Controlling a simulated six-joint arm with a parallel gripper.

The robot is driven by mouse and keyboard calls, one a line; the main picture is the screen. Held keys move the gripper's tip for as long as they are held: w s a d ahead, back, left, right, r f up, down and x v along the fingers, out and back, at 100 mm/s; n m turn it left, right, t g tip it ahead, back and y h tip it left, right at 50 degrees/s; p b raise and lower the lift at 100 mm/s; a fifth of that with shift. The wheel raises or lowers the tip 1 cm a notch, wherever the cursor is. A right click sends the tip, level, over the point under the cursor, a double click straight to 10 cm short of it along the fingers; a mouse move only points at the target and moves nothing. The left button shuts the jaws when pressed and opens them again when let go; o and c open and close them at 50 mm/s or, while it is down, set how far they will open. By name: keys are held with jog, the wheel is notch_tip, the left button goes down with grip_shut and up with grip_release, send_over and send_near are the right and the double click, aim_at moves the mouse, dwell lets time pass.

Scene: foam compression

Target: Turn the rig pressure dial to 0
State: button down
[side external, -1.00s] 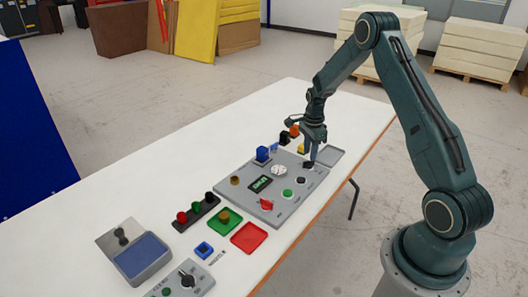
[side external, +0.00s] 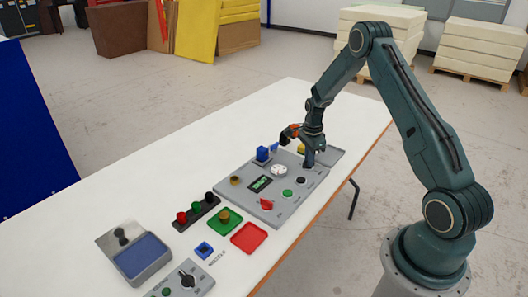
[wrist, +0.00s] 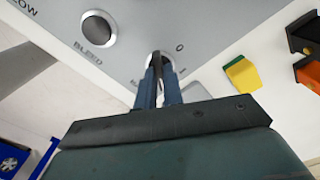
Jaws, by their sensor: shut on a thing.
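The rig panel (side external: 240,190) is a grey plate with several controls lying on the white table. My gripper (side external: 308,163) is down at the panel's far right corner. In the wrist view my two blue fingers (wrist: 158,80) are shut on the dark knob of the pressure dial (wrist: 155,60). A "0" mark is printed on the panel just right of the knob in that view. The fingers and knob hide part of the dial's lettering, so the pointer's exact setting cannot be read. In the side view the dial is mostly hidden by my gripper.
Yellow and orange blocks lie beyond the panel. Red (side external: 249,237) and green trays lie nearer.

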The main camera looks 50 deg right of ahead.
jog(key=shift+n, duration=0.5)
jog(key=n, duration=1.1)
jog(key=shift+n, duration=0.3)
jog(key=n, duration=0.5)
jog(key=shift+n, duration=0.3)
jog(key=n, duration=0.5)
jog(key=shift+n, duration=0.4)
jog(key=c, duration=1.5)
grip_release()
